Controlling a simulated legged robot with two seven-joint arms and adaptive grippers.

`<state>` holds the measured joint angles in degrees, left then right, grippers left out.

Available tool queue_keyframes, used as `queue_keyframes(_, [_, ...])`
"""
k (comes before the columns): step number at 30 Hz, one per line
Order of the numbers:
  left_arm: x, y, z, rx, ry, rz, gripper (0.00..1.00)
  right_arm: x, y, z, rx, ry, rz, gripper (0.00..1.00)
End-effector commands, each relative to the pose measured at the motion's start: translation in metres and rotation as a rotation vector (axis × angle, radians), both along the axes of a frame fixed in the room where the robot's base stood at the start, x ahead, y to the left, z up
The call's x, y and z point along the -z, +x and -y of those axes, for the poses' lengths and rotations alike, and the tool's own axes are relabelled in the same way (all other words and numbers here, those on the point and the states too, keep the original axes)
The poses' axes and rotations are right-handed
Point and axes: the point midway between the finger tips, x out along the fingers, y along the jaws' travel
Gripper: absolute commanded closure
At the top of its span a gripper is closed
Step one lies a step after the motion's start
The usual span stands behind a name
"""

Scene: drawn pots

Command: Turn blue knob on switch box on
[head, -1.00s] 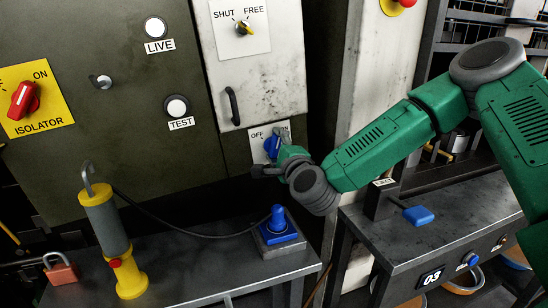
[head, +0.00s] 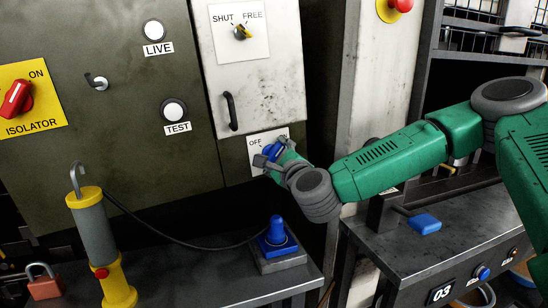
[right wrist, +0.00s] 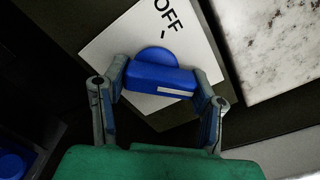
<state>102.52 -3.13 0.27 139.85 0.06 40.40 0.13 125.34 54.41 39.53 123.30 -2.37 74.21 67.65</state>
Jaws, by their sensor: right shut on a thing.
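The blue knob (head: 271,151) sits on a white plate (head: 256,145) low on the grey-green cabinet, below the white door. In the head view "OFF" shows on the plate, and my gripper covers its right part. My right gripper (head: 268,158) is at the knob, fingers closed on it. In the right wrist view the knob (right wrist: 158,78) lies between both fingers of the gripper (right wrist: 163,84), and a white mark shows on its bar. The "OFF" label is beyond it. My left gripper is not in view.
A red isolator switch (head: 16,99) is at the left and a yellow-marked SHUT/FREE knob (head: 242,32) above. A bench below holds a yellow-grey hook-topped tool (head: 97,240), a red padlock (head: 44,283) and a blue plunger (head: 277,232). A side table (head: 445,245) stands right.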

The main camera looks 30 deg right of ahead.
Motion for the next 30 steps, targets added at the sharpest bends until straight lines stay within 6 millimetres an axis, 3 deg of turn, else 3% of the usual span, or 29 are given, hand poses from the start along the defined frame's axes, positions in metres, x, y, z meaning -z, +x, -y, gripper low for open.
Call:
queue_keyframes(1, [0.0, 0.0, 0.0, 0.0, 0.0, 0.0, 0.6, 0.007, -0.001, 0.002, 0.004, 0.003, -0.016, 0.76])
queue_keyframes(7, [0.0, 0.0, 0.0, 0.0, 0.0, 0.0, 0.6, 0.008, -0.001, 0.002, 0.003, 0.002, -0.018, 0.76])
queue_keyframes(8, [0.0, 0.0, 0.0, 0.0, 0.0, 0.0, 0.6, 0.008, -0.001, 0.002, 0.003, 0.002, -0.018, 0.41])
queue_keyframes(9, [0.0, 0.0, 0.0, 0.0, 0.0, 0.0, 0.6, 0.008, -0.001, 0.002, 0.003, 0.002, -0.017, 0.27])
queue_keyframes(20, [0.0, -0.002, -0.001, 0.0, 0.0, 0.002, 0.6, 0.003, -0.007, -0.002, 0.0, 0.001, -0.009, 0.26])
queue_keyframes(30, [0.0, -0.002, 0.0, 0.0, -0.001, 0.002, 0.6, 0.007, -0.059, -0.012, 0.001, 0.003, -0.013, 0.26])
